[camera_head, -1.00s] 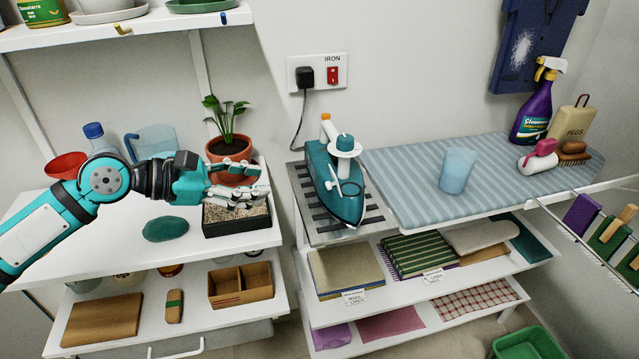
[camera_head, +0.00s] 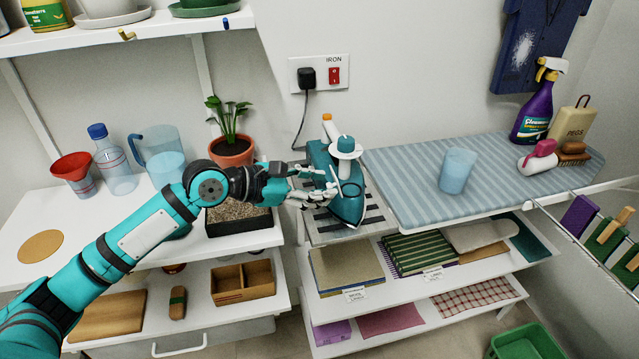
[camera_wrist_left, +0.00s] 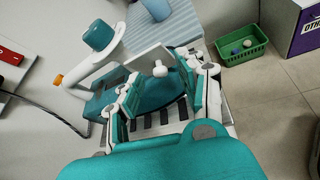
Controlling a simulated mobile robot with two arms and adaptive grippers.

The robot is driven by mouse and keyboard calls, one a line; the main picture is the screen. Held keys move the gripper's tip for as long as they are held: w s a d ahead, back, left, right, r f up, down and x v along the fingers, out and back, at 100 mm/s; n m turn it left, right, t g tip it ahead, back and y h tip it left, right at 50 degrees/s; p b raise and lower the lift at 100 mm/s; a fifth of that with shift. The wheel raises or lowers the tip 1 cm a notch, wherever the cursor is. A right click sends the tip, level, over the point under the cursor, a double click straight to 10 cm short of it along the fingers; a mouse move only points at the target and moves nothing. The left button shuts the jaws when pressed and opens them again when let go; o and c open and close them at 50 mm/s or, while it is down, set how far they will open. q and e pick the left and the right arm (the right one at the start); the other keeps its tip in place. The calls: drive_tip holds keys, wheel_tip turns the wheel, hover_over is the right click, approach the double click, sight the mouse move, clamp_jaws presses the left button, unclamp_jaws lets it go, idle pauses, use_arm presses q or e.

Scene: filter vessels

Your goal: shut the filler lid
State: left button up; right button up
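The teal iron (camera_head: 350,206) stands on a slatted metal rest, with a white handle and a teal knob (camera_head: 346,143) on a white disc. It also shows in the wrist view, where the knob (camera_wrist_left: 98,34) is at the upper left. A small white raised part with a round tip (camera_wrist_left: 188,65) sits on the iron's nose; I cannot tell for sure whether it is the filler lid. My left gripper (camera_head: 322,184) is at the iron's left side, fingers apart. In the wrist view its open fingers (camera_wrist_left: 163,84) straddle part of the iron; contact is unclear. My right gripper is out of view.
A striped ironing board (camera_head: 405,190) with a blue cup (camera_head: 457,171) is right of the iron. A potted plant (camera_head: 232,150) and a black tray (camera_head: 240,222) are left, near my left arm. The plug's cord (camera_head: 303,125) hangs behind the iron.

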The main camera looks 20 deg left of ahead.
use_arm(q)
drive_tip(key=shift+w+d+f, duration=0.15)
drive_tip(key=shift+d, duration=0.05)
clamp_jaws()
idle(0.3)
